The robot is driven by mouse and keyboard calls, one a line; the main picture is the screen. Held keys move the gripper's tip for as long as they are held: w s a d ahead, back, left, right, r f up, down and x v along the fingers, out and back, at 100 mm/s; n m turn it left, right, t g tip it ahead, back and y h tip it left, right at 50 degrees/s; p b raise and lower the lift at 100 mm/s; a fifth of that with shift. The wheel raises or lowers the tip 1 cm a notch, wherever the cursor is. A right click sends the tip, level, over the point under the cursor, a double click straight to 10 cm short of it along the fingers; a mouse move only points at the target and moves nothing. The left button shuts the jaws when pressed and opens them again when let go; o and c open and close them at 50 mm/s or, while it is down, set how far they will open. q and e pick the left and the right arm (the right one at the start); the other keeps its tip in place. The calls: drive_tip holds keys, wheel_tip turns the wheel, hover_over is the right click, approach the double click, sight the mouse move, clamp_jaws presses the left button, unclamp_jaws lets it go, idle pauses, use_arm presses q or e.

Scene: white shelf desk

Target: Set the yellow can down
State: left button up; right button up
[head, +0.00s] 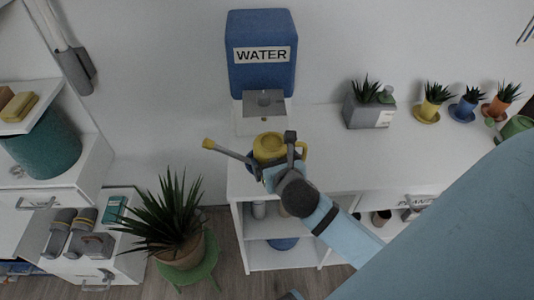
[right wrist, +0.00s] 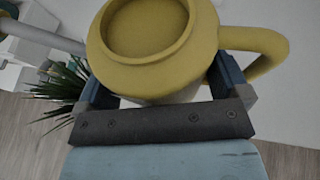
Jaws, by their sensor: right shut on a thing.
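The yellow can (head: 268,146) is a watering can with a round open top, a grey spout pointing left and a yellow loop handle on the right. My right gripper (head: 277,160) is shut on its body, with one finger on each side. In the right wrist view the can (right wrist: 150,35) sits upright between the fingers (right wrist: 160,88). In the head view it appears over the white desk top (head: 330,150), in front of the water dispenser. I cannot tell whether its base touches the desk. My left gripper is not in view.
A blue water dispenser (head: 262,75) stands behind the can. A grey planter (head: 368,112) and several small potted plants are at the back right. A large potted plant (head: 180,250) on a green stool is below left. The desk top right of the can is clear.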

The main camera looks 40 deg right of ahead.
drive_tip(key=w, duration=0.1)
drive_tip(key=w+d, duration=0.1)
drive_tip(key=w, duration=0.3)
drive_tip(key=shift+w+d, duration=0.2)
drive_tip(key=shift+d, duration=0.1)
wheel_tip(320, 180, down, 3)
drive_tip(key=shift+r+b, duration=0.1)
drive_tip(key=shift+b, duration=0.35)
drive_tip(key=shift+f, duration=0.4)
